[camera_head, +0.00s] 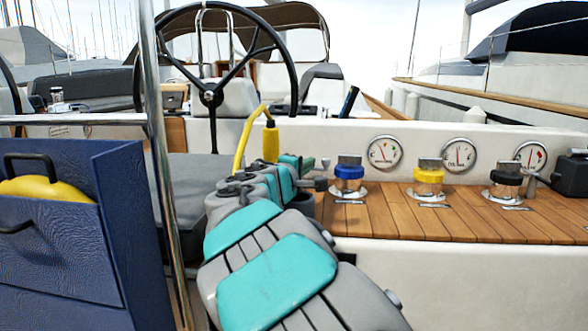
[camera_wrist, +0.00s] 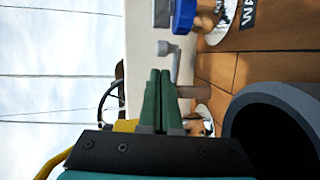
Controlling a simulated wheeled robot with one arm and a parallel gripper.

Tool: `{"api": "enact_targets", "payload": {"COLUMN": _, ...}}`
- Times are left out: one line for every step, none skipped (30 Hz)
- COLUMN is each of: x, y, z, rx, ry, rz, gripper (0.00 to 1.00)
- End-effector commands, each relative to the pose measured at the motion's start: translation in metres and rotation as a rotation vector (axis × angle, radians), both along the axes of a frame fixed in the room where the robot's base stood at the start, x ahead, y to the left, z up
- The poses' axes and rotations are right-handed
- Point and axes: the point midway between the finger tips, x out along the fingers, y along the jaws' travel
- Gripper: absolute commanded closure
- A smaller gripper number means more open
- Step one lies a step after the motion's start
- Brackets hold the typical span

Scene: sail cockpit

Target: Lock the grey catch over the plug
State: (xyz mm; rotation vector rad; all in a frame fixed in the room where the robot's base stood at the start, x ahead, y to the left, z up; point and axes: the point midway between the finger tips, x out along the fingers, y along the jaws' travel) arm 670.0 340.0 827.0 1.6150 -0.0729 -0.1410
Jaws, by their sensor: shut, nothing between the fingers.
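The yellow plug (camera_head: 271,142) stands upright behind my wrist, with its yellow cable arching up and over to the left. Its lower end is hidden by my arm. A bit of yellow also shows past my gripper in the wrist view (camera_wrist: 126,125). The grey catch (camera_wrist: 175,62) is a small lever with a blocky end, just beyond my fingertips; it also shows in the head view (camera_head: 324,164). My gripper (camera_wrist: 160,73) has green fingers pressed together, with nothing between them. Its tips are close beside the catch; I cannot tell whether they touch.
Blue (camera_head: 349,173), yellow (camera_head: 428,176) and black (camera_head: 506,180) fittings stand on the wooden deck (camera_head: 400,215) to the right. Round gauges (camera_head: 385,153) line the white wall behind. A steering wheel (camera_head: 208,98) stands behind. A metal pole (camera_head: 158,130) and blue locker (camera_head: 60,250) are at left.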

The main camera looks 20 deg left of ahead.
Motion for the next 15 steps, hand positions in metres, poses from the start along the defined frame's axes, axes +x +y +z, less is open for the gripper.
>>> {"api": "enact_targets", "payload": {"x": 0.0031, "y": -0.0046, "z": -0.0011, "rx": 0.001, "ry": 0.001, "rz": -0.002, "gripper": 1.00}}
{"api": "enact_targets", "payload": {"x": 0.0045, "y": -0.0064, "z": -0.0009, "rx": 0.001, "ry": 0.001, "rz": -0.001, "gripper": 1.00}}
{"api": "enact_targets", "payload": {"x": 0.0061, "y": -0.0086, "z": -0.0007, "rx": 0.002, "ry": 0.000, "rz": -0.001, "gripper": 1.00}}
{"api": "enact_targets", "payload": {"x": 0.0071, "y": -0.0098, "z": -0.0008, "rx": 0.002, "ry": 0.001, "rz": 0.000, "gripper": 1.00}}
{"api": "enact_targets", "payload": {"x": 0.0079, "y": -0.0107, "z": -0.0009, "rx": 0.002, "ry": 0.001, "rz": 0.000, "gripper": 1.00}}
{"api": "enact_targets", "payload": {"x": 0.0086, "y": -0.0117, "z": -0.0008, "rx": 0.002, "ry": 0.001, "rz": 0.000, "gripper": 1.00}}
{"api": "enact_targets", "payload": {"x": 0.0089, "y": -0.0121, "z": -0.0008, "rx": 0.002, "ry": 0.001, "rz": 0.001, "gripper": 1.00}}
{"api": "enact_targets", "payload": {"x": 0.0092, "y": -0.0123, "z": -0.0007, "rx": 0.002, "ry": 0.001, "rz": 0.001, "gripper": 1.00}}
{"api": "enact_targets", "payload": {"x": 0.0093, "y": -0.0125, "z": -0.0006, "rx": 0.002, "ry": 0.000, "rz": 0.001, "gripper": 1.00}}
{"api": "enact_targets", "payload": {"x": 0.0093, "y": -0.0125, "z": -0.0006, "rx": 0.002, "ry": 0.000, "rz": 0.001, "gripper": 1.00}}
{"api": "enact_targets", "payload": {"x": 0.0093, "y": -0.0124, "z": -0.0005, "rx": 0.002, "ry": 0.000, "rz": 0.001, "gripper": 1.00}}
{"api": "enact_targets", "payload": {"x": 0.0092, "y": -0.0123, "z": -0.0005, "rx": 0.002, "ry": 0.000, "rz": 0.002, "gripper": 1.00}}
{"api": "enact_targets", "payload": {"x": 0.0092, "y": -0.0123, "z": -0.0005, "rx": 0.002, "ry": 0.000, "rz": 0.002, "gripper": 1.00}}
{"api": "enact_targets", "payload": {"x": 0.0091, "y": -0.0122, "z": -0.0005, "rx": 0.002, "ry": 0.000, "rz": 0.002, "gripper": 1.00}}
{"api": "enact_targets", "payload": {"x": 0.0091, "y": -0.0122, "z": -0.0005, "rx": 0.002, "ry": 0.000, "rz": 0.002, "gripper": 1.00}}
